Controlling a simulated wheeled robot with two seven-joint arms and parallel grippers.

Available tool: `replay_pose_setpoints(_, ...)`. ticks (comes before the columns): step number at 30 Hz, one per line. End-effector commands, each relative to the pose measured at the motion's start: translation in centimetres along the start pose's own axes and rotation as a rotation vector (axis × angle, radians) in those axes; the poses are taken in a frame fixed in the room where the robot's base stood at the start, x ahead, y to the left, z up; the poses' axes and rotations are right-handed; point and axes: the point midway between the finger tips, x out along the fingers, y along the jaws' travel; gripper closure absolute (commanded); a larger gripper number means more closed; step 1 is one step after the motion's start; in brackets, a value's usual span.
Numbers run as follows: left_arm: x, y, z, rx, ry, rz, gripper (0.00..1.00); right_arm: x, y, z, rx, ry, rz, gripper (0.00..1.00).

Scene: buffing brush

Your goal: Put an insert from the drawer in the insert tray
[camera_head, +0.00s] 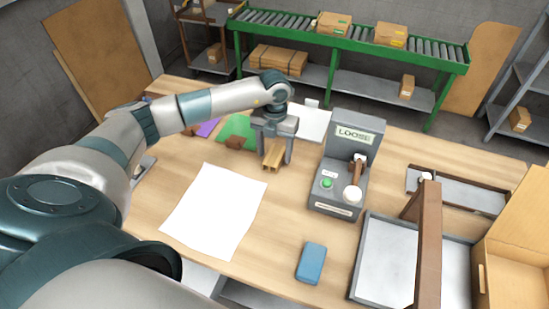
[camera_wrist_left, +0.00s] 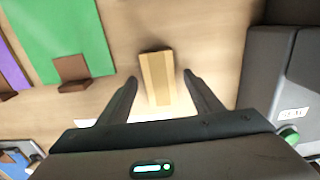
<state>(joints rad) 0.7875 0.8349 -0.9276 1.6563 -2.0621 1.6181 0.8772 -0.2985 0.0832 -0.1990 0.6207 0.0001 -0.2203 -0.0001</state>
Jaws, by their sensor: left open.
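My left gripper (camera_head: 276,155) is open over the table, left of the grey machine. A tan wooden block (camera_head: 273,159) with a dark end lies below it. In the left wrist view the block (camera_wrist_left: 157,80) shows between the spread fingers (camera_wrist_left: 160,76), with a gap on each side. I cannot tell whether this block is an insert. A shallow grey tray (camera_head: 362,292) is at the front right, and a narrower grey tray (camera_head: 480,192) lies behind it. Neither is clearly the insert tray, and no open drawer is identifiable. My right gripper is out of view.
The grey machine (camera_head: 337,150) reading "LOOSE" stands close right of the gripper. A brown upright (camera_head: 428,250) rises at the grey tray. A blue block (camera_head: 311,263), white sheet (camera_head: 215,210) and green mat (camera_head: 238,128) lie on the table. A wooden box (camera_head: 520,250) stands far right.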

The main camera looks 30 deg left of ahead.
Motion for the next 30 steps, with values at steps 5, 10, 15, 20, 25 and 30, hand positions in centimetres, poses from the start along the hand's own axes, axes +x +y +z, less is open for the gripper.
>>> replay_pose_setpoints(5,0.0,0.0,0.0,0.000,0.000,0.000,0.55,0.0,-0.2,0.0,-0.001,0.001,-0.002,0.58)
replay_pose_setpoints(10,0.0,0.0,0.0,0.000,0.000,0.000,0.84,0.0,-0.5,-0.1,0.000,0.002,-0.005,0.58)
replay_pose_setpoints(15,-0.1,0.0,0.0,0.000,0.000,0.000,0.88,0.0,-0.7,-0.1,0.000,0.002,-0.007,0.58)
replay_pose_setpoints(20,-0.3,0.0,0.1,-0.001,-0.001,-0.001,0.88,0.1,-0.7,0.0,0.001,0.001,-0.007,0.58)
replay_pose_setpoints(25,-1.6,0.1,0.1,-0.002,-0.003,0.000,0.88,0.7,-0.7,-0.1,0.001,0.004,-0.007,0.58)
replay_pose_setpoints(30,-3.9,0.0,0.1,0.000,-0.005,-0.001,0.88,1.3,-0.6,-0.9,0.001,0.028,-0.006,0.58)
